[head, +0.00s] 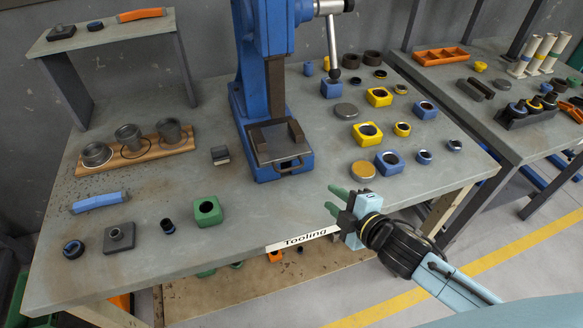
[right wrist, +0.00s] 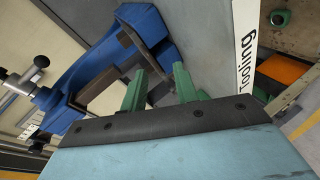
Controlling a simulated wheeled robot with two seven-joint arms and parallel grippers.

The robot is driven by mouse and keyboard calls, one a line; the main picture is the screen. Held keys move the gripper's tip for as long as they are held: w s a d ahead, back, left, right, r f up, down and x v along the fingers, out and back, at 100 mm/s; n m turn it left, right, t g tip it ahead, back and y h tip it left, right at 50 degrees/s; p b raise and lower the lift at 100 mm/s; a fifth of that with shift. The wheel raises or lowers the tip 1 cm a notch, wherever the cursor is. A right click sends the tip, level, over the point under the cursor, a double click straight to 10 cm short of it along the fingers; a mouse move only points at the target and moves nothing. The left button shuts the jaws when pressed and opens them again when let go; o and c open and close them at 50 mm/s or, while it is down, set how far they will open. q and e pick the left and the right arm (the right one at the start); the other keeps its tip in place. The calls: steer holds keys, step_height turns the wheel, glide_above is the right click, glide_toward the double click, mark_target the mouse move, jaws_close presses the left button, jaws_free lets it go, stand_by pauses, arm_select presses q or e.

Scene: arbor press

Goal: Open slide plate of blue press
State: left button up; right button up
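The blue press (head: 262,50) stands at the back middle of the workbench. Its dark slide plate (head: 278,143) sits in the blue base, with a thin bar handle (head: 289,166) at the front edge. The plate looks pushed in. My right gripper (head: 331,199) is over the front edge of the bench, to the right and in front of the handle. Its green fingers are apart, with nothing between them. The right wrist view shows the open fingers (right wrist: 160,83) pointing towards the blue press base (right wrist: 153,24), short of it. My left gripper is not in view.
A green block (head: 207,211) and a wooden tray (head: 82,166) with metal cups are to the left. The bench directly before the handle is clear.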

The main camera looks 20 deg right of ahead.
mark_target(292, 168)
steer(key=n+y, duration=0.1)
steer(key=w+n+y, duration=0.1)
steer(key=n, duration=0.1)
steer(key=r+n+y, duration=0.1)
steer(key=n, duration=0.1)
steer(key=shift+w+a+t, duration=0.3)
steer(key=shift+w+a, duration=0.1)
steer(key=x, duration=1.3)
steer(key=shift+a, duration=0.15)
steer(key=shift+c, duration=0.3)
steer(key=c, duration=0.5)
steer(key=shift+s+f, duration=0.1)
steer(key=shift+s, duration=0.05)
jaws_close()
